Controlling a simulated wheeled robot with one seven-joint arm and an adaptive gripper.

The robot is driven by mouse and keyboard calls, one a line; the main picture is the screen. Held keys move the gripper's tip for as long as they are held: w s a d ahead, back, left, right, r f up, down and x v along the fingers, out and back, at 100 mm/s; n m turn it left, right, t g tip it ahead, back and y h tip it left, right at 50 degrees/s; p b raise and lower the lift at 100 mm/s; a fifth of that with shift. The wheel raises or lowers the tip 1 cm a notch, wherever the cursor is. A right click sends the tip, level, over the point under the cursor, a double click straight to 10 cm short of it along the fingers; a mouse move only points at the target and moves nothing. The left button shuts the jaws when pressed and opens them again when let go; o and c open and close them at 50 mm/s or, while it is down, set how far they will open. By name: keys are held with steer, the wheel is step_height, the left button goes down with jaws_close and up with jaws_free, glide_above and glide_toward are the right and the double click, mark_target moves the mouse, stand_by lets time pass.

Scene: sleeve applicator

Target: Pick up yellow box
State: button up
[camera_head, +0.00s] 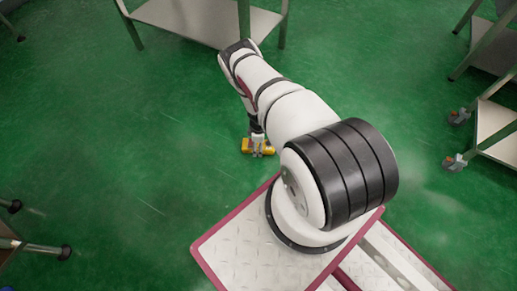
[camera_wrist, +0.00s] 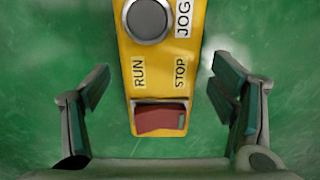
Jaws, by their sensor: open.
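The yellow box (camera_wrist: 158,85) is a control box with a round dark knob, a red switch and labels reading RUN, STOP and JOG. In the wrist view it runs from the top edge to below the middle, between the two fingers of my gripper (camera_wrist: 162,92). The gripper is open, with a gap between each finger and the box. In the head view the yellow box (camera_head: 246,146) lies beyond my base, beneath my gripper (camera_head: 258,151), which hides part of it. I cannot tell the exact height between them.
Green floor (camera_head: 150,150) around the box is largely clear. A metal table (camera_head: 190,18) stands at the top. Wheeled carts stand on the right (camera_head: 497,132) and at the lower left (camera_head: 20,240).

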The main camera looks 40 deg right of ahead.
steer(key=shift+f, duration=0.2)
steer(key=shift+c, duration=0.5)
steer(key=shift+w, duration=0.1)
steer(key=c, duration=1.6)
